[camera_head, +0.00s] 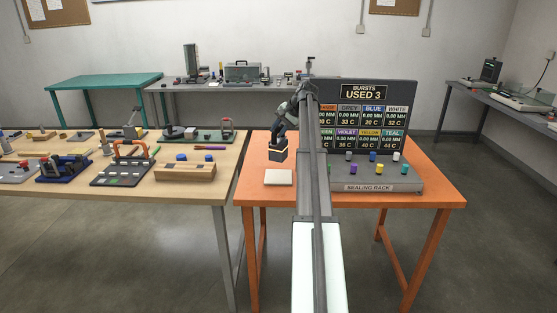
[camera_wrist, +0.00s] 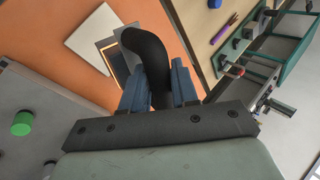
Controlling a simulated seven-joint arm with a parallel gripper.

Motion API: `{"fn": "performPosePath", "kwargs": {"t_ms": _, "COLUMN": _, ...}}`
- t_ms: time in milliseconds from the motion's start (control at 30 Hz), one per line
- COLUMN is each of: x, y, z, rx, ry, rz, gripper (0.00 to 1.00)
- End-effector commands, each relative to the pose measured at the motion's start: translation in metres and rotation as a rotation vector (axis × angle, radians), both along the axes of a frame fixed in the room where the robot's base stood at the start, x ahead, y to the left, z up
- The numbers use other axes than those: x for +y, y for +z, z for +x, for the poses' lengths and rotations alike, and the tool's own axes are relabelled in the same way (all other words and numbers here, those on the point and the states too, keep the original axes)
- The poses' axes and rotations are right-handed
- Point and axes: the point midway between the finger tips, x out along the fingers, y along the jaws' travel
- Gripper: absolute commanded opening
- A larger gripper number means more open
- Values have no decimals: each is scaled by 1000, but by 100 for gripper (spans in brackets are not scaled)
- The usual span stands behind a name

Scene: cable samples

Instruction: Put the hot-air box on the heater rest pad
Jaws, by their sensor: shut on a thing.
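The hot-air box (camera_head: 278,155) is dark with a glowing orange band and stands upright over the orange table, left of the rack. In the wrist view its grey, orange-edged end (camera_wrist: 116,62) shows beyond a black curved part (camera_wrist: 147,45). My gripper (camera_wrist: 160,88) is shut on that black part, one blue finger on each side. The heater rest pad (camera_head: 278,178) is a pale flat square on the table, nearer the front than the box, and bare. It also shows in the wrist view (camera_wrist: 88,38), beside the box end. I cannot tell whether the box touches the table.
The sealing rack (camera_head: 380,187) with several coloured knobs and a display board (camera_head: 367,105) fills the right of the orange table (camera_head: 430,198). A wooden bench (camera_head: 205,192) with tools and fixtures stands to the left. Bare table lies around the pad.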

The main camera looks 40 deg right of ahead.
Motion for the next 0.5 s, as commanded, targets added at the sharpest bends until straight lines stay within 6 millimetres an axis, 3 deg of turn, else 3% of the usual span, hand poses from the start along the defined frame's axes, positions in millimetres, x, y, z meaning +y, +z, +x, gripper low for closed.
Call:
{"fn": "performPosePath", "kwargs": {"t_ms": 200, "x": 1, "y": -36, "z": -1, "rx": 0, "ry": 1, "rz": 1, "gripper": 0}}
{"fn": "performPosePath", "kwargs": {"t_ms": 500, "x": 0, "y": -60, "z": -1, "rx": 0, "ry": 1, "rz": 0, "gripper": 0}}
